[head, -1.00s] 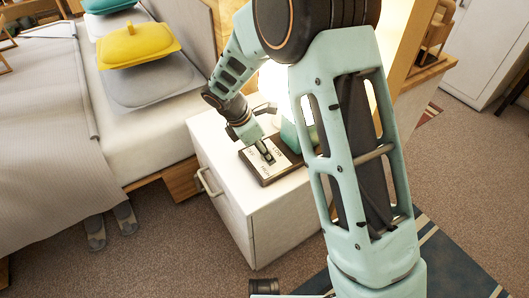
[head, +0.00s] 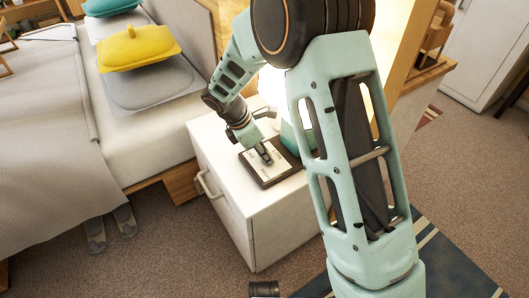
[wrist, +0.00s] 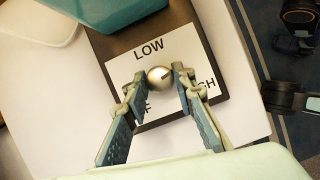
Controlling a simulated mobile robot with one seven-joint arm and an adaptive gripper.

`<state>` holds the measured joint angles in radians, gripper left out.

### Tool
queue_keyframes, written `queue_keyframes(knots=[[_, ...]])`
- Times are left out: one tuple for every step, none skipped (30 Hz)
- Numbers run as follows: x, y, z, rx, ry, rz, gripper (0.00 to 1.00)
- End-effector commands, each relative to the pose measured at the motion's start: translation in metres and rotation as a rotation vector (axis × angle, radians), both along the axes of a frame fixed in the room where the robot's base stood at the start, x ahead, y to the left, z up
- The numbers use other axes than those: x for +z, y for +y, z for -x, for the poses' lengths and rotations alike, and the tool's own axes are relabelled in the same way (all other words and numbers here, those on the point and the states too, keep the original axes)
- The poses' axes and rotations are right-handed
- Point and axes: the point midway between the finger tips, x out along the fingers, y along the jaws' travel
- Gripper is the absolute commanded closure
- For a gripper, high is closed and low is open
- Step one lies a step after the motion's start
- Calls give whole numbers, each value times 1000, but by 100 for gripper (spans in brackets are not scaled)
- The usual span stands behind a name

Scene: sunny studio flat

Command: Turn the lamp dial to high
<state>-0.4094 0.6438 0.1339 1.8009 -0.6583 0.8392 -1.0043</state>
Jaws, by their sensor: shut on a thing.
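The lamp dial (wrist: 158,79) is a round silver knob on a white label plate (wrist: 142,55) set in a dark base (wrist: 101,42). In the wrist view, LOW is above the knob, the partly hidden HIGH is to the right and the mostly hidden OFF is at lower left. A dark mark on the knob points right and slightly up, roughly between LOW and HIGH; its exact setting is hard to tell. My gripper (wrist: 160,75) is shut on the knob, one finger on each side. In the head view, my gripper (head: 265,155) reaches down to the plate.
The base sits on a white nightstand (head: 265,222) with the glowing lamp (head: 273,88) behind it, partly hidden by my arm. The bed (head: 150,150), with a yellow pillow-like thing (head: 138,47), stands left.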

Motion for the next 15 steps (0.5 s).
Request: queue_keyframes(knots=[[2, 1, -1, -20, -1, -1, 100], [2, 1, -1, -35, 0, -1, 100], [2, 1, 0, -58, 1, 0, 100], [2, 1, -1, -76, 1, 0, 100], [3, 1, -1, -95, 0, 0, 100], [3, 1, -1, -125, 1, 0, 100], [3, 1, -1, -149, 1, 0, 100], [3, 2, -1, -173, 1, 0, 100], [3, 2, -2, -207, 0, -1, 100], [3, 2, -2, -233, 1, 0, 100], [3, 2, -2, -260, 1, 0, 100], [3, 1, -2, -294, 1, 0, 100], [3, 2, -3, -321, 0, 0, 100], [3, 1, -2, -347, 1, 0, 100], [3, 1, -3, -381, -1, 0, 100]])
